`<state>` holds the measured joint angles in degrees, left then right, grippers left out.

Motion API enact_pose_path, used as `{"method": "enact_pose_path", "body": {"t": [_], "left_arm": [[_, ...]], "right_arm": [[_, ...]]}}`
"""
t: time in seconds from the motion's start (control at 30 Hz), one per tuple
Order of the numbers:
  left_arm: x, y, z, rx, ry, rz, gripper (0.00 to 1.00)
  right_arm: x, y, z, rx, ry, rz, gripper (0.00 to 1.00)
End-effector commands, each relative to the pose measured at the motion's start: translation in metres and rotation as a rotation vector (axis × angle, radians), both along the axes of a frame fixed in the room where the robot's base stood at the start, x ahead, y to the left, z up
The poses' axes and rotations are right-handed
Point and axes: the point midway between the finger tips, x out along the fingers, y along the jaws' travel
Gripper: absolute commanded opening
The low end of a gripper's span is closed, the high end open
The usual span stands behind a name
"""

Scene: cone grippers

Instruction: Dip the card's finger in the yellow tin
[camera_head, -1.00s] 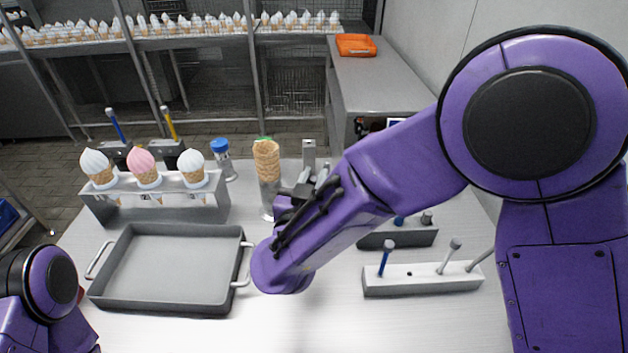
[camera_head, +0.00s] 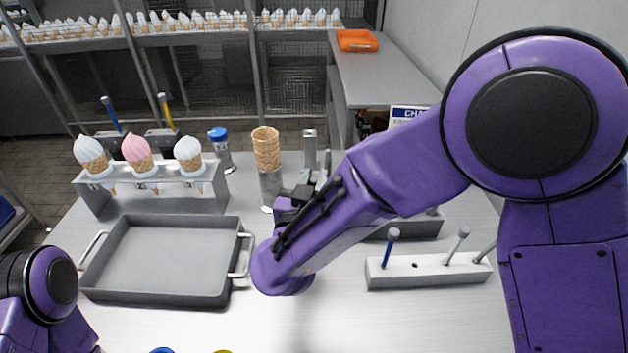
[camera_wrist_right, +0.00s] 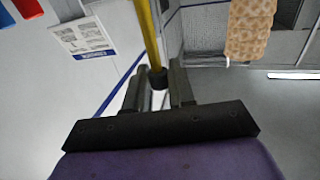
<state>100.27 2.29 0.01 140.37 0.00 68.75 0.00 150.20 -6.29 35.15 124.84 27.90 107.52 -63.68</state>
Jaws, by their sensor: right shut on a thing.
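A white card with a blue header (camera_head: 408,113) stands at the back right of the table; it shows upside down in the right wrist view (camera_wrist_right: 84,37), too small to read. My right gripper (camera_head: 314,158) is beyond my purple forearm, to the right of an empty cone. In the right wrist view it (camera_wrist_right: 160,78) is shut on a yellow stick (camera_wrist_right: 149,32) with a dark end between the fingers. My arm hides the stick in the head view. A yellow rim (camera_head: 222,351), perhaps the yellow tin, is cut off at the bottom edge. My left gripper is out of view.
A blue rim (camera_head: 162,350) is beside the yellow one. A grey tray (camera_head: 165,260) lies at left, below a rack (camera_head: 155,190) of three ice-cream cones. The empty cone (camera_head: 266,148) stands in a holder. A white block (camera_head: 430,272) holds sticks at right.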

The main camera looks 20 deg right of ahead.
Motion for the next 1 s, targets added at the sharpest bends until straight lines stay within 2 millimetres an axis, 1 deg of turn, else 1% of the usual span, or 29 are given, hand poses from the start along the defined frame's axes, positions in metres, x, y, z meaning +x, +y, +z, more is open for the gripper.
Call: {"method": "enact_pose_path", "body": {"t": [1.0], "left_arm": [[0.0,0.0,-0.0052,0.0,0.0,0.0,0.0]], "right_arm": [[0.0001,-0.0001,-0.01,0.0,0.0,0.0,0.0]]}}
